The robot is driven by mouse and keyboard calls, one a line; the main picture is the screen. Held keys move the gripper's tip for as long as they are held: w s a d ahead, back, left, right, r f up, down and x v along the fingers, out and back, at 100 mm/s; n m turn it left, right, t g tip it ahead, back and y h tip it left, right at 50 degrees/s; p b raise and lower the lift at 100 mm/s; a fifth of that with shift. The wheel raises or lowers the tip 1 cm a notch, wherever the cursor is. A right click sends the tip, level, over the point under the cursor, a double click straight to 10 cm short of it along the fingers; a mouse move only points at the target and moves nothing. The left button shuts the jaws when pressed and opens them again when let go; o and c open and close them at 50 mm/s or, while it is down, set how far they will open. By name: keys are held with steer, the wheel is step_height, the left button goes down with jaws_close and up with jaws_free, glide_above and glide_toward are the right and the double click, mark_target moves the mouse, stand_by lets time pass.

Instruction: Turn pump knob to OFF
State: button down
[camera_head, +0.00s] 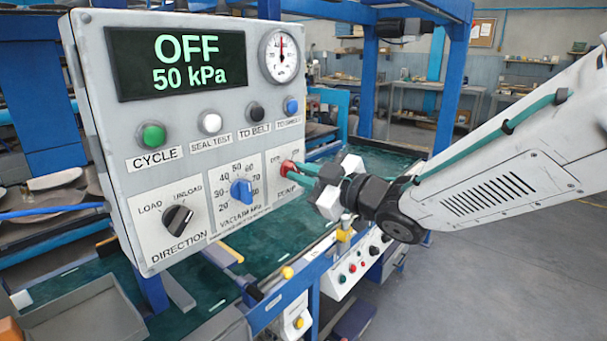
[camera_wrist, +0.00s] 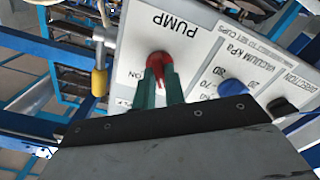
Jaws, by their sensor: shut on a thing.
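The red pump knob (camera_head: 287,168) is at the lower right of the grey control panel (camera_head: 120,215), above the PUMP label. My gripper (camera_head: 297,171) reaches it from the right, its green fingers closed on the knob. In the wrist view the panel appears turned over, and the red knob (camera_wrist: 159,62) sits between the tips of my two green fingers (camera_wrist: 159,76). An ON label shows beside it. The fingers hide part of the knob, so I cannot tell exactly where it points. The panel display (camera_head: 180,62) reads OFF and 50 kPa.
Left of the pump knob are the blue vacuum knob (camera_head: 241,191) and the black direction knob (camera_head: 177,218). Several push buttons, including a green one (camera_head: 153,136), sit above. A pressure gauge (camera_head: 280,56) is at the top right. Blue machine frames stand behind.

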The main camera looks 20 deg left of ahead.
steer(key=shift+n, duration=1.1)
steer(key=c, duration=1.5)
jaws_free()
steer(key=shift+o, duration=0.2)
steer(key=v, duration=0.7)
steer(key=shift+s+d, duration=0.2)
steer(key=shift+d, duration=0.15)
